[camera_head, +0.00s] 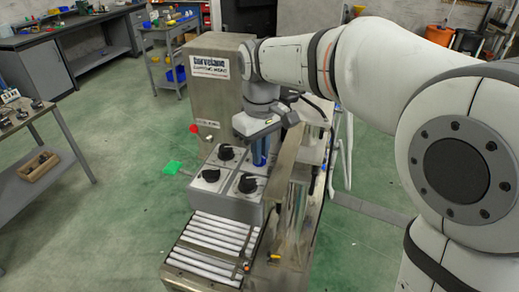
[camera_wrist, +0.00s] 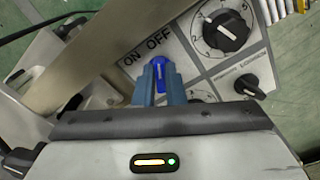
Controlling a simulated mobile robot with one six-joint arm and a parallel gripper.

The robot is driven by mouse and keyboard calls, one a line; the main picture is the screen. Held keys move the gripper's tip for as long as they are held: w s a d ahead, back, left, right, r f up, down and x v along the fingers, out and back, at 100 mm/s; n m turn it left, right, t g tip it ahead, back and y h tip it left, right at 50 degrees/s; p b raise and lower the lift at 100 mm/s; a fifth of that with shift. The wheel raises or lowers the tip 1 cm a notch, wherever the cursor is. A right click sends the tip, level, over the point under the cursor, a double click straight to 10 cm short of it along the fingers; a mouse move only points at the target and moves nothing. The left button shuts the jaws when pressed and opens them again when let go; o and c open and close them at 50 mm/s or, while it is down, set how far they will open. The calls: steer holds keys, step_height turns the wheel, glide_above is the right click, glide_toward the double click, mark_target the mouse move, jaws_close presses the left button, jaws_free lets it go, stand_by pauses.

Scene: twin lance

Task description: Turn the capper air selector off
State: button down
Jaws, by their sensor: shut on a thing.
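A blue selector knob (camera_wrist: 158,66) sits on a light grey panel (camera_wrist: 188,75), with the words ON and OFF printed beside it. ON is to the knob's upper left, and OFF is just above it. My gripper (camera_wrist: 160,80) is shut on the knob, with a blue finger on each side of it. The fingers hide most of the knob, so I cannot tell exactly which label it points to. In the head view my gripper (camera_head: 261,158) reaches down at the right rear of the control box (camera_head: 208,178), and the knob is hidden there.
A large black dial (camera_wrist: 226,33) and a smaller black knob (camera_wrist: 248,86) are right of the fingers in the wrist view. A metal post (camera_wrist: 90,60) stands close on the left. A roller conveyor (camera_head: 215,247) lies before the box. A red button (camera_head: 194,128) is behind it.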

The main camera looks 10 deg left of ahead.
steer(key=c, duration=1.5)
jaws_free()
step_height(320, 180, up, 8)
steer(key=shift+f, duration=0.1)
